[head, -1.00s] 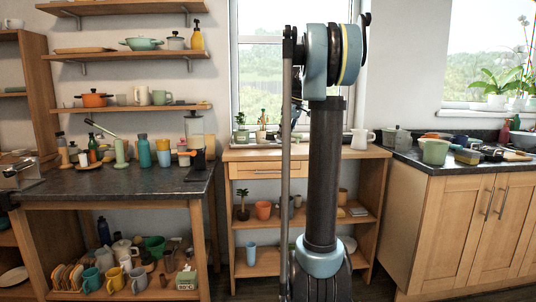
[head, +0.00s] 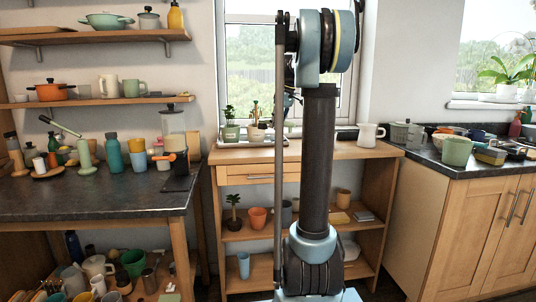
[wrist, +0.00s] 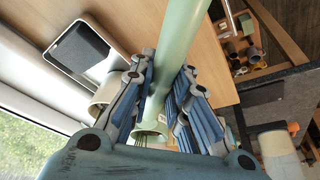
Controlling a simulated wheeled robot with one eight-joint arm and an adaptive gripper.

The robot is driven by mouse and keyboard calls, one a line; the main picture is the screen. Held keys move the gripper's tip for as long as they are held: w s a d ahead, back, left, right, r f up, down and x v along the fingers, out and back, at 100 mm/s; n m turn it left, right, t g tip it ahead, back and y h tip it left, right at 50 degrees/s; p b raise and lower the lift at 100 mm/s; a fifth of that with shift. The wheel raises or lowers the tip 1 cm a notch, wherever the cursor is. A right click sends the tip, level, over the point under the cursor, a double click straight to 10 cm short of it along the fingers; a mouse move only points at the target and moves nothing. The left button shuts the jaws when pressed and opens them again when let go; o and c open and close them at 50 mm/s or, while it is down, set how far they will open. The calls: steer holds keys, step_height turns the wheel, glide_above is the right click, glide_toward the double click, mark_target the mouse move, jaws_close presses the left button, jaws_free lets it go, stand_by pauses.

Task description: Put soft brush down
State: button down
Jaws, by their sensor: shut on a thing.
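In the wrist view, my gripper (wrist: 162,88) is shut around a long pale green handle (wrist: 180,45), which I take to be the soft brush. The handle runs from the top edge down between the two blue-padded fingers to a rounded end. Thin lines beside that end may be bristles; I cannot tell. A wooden top (wrist: 215,65) lies beneath the handle, and I see no clear contact with it. In the head view my own arm hides most of the gripper and the brush.
The wooden side table (head: 235,155) under the window carries small plants and a white jug (head: 370,136). A dark counter (head: 90,200) with bottles stands left; a cluttered counter (head: 430,160) stands right. In the wrist view, a white tray (wrist: 112,62) lies left of the handle.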

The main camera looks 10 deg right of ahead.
mark_target(273, 152)
steer(key=shift+w+a, duration=0.15)
steer(key=shift+a, duration=0.3)
steer(key=shift+f, duration=5)
steer(key=c, duration=1.5)
jaws_free()
steer(key=shift+c, duration=0.2)
steer(key=v, duration=1.2)
